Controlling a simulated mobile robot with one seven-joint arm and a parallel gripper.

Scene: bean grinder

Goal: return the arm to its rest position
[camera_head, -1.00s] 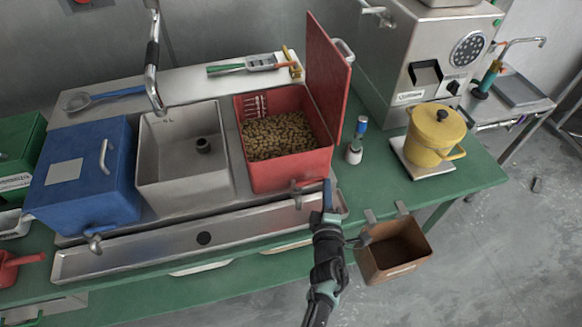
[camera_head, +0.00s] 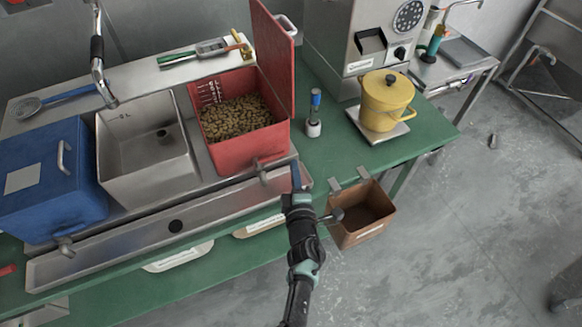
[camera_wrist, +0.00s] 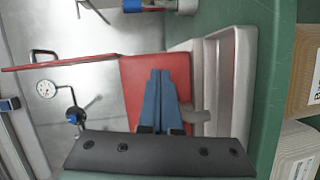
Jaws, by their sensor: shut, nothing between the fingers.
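My arm reaches up from the bottom of the head view. My gripper (camera_head: 296,176) is at its end, in front of the right end of the metal trough and by the lower right of the red bin (camera_head: 250,152). In the wrist view its two blue fingers (camera_wrist: 165,88) lie side by side, shut and empty, in front of the red bin wall (camera_wrist: 140,72). I cannot tell whether they touch the bin or its tap (camera_wrist: 197,116).
The red bin holds brown beans (camera_head: 236,113), its lid (camera_head: 273,45) raised. A grey sink (camera_head: 150,165) and blue bin (camera_head: 45,185) stand left. A brown box (camera_head: 362,228) hangs right of my arm. A yellow pot (camera_head: 385,100) is at the right.

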